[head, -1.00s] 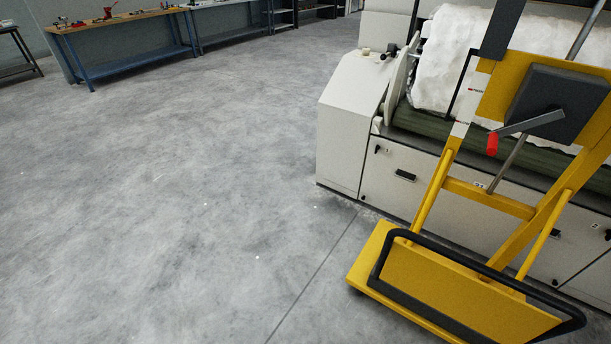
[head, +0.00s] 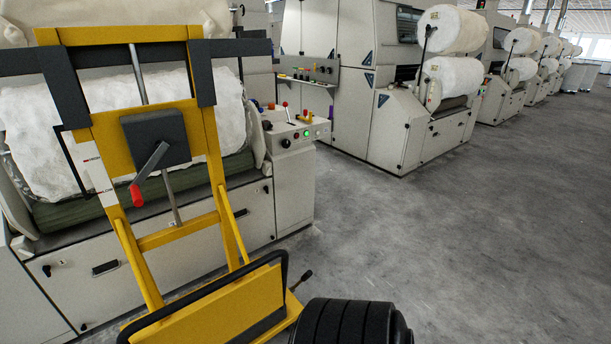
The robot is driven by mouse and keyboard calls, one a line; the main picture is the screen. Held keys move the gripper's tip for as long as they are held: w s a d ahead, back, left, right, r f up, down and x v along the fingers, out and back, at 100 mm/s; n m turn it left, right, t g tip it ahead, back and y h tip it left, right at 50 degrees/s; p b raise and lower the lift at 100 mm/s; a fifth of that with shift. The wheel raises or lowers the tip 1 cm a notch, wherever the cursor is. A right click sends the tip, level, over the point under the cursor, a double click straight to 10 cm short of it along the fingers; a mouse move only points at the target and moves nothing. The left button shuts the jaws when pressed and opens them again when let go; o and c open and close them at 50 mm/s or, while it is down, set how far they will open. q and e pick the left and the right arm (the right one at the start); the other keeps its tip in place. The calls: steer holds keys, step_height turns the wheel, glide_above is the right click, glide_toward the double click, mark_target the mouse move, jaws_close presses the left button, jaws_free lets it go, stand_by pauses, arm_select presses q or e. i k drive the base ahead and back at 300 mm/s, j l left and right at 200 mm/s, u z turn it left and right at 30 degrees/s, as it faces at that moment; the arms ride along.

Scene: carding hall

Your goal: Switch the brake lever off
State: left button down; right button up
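No lever carries a readable brake label, so I cannot tell for sure which one is the brake lever. A small black lever (head: 302,280) sticks out low at the right of the yellow trolley (head: 172,238), angled up to the right. A lever with a red knob (head: 285,106) and one with a yellow knob (head: 308,114) stand on the machine's control console (head: 293,148). A grey crank with a red handle (head: 136,195) hangs on the trolley's mast. Neither of my grippers is in view.
The trolley stands close in front of the cream machine (head: 292,195), at the left. A black ribbed round shape (head: 350,325) fills the bottom middle. More machines with white rolls (head: 453,30) line the back. The grey floor (head: 470,245) at the right is clear.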

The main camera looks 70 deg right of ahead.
mark_target(307, 274)
steer(key=k+l+z, duration=0.1)
steer(key=l, duration=0.3)
steer(key=k+l, duration=0.25)
steer(key=l, duration=0.2)
steer(key=k+l+z, duration=0.15)
steer(key=l, duration=0.25)
steer(key=k+l+z, duration=0.1)
steer(key=l, duration=0.35)
steer(key=k+l+z, duration=0.1)
steer(key=l, duration=0.35)
steer(key=k+l, duration=0.15)
steer(key=l, duration=0.35)
steer(key=k+l+z, duration=0.15)
steer(key=l, duration=0.3)
